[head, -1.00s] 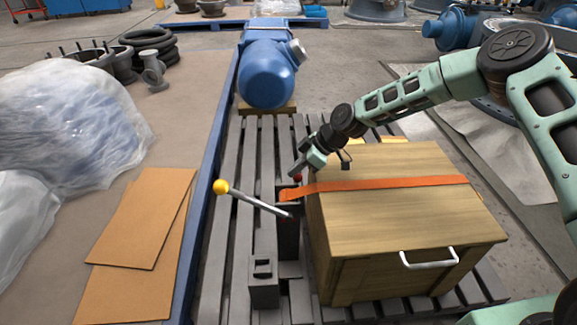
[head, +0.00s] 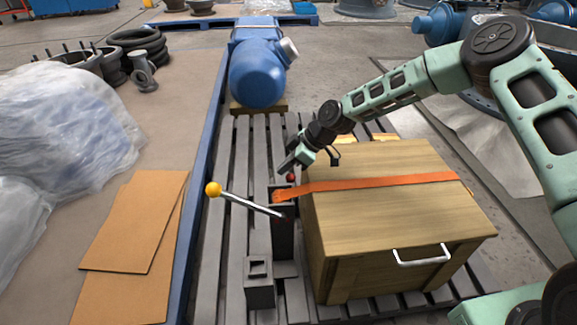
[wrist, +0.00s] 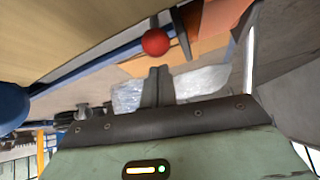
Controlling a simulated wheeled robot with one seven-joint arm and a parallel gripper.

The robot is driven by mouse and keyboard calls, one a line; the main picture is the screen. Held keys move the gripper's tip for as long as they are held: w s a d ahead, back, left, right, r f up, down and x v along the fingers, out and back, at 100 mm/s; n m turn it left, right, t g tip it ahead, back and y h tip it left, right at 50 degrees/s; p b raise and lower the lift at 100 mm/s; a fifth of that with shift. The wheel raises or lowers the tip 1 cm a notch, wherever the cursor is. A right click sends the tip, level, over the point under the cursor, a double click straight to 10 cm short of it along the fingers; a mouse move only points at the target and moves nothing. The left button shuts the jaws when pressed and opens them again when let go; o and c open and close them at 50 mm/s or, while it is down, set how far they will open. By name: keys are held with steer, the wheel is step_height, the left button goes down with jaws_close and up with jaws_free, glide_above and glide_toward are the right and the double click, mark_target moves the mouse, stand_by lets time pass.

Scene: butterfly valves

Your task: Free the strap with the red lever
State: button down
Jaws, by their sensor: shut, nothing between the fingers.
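The red lever's ball knob (head: 290,178) shows just below my gripper (head: 284,171) in the head view, at the top of a dark post (head: 283,235). In the wrist view the red ball (wrist: 156,42) is just beyond the fingertips of my gripper (wrist: 157,70), which are together and empty. I cannot tell whether they touch it. The orange strap (head: 375,183) runs from the post over the wooden crate (head: 400,220) and lies flat on its lid. A second lever with a yellow ball (head: 213,189) sticks out left from the post.
The crate, with a white handle (head: 422,256), stands on a slatted pallet (head: 232,200). A blue motor (head: 257,75) sits behind on the same pallet. A small grey block (head: 260,285) stands in front of the post.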

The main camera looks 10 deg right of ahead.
steer(key=p+v, duration=0.3)
steer(key=v, duration=0.6)
steer(key=shift+a+r, duration=0.2)
steer(key=shift+r, duration=0.15)
steer(key=s+a+r+m+g+h, duration=0.1)
steer(key=s+a+r+h, duration=0.2)
steer(key=s, duration=0.5)
steer(key=s+a+r+g+h, duration=0.1)
steer(key=s+a+r, duration=0.1)
steer(key=s+r, duration=0.45)
steer(key=s+d+r+m+t+h, duration=0.1)
steer(key=s+d+r+m+h, duration=0.2)
steer(key=s, duration=0.8)
steer(key=s+d+r+m, duration=0.3)
steer(key=s+r, duration=0.2)
steer(key=s, duration=0.7)
step_height(320, 180, up, 28)
steer(key=p, duration=2.8)
steer(key=shift+m, duration=0.3)
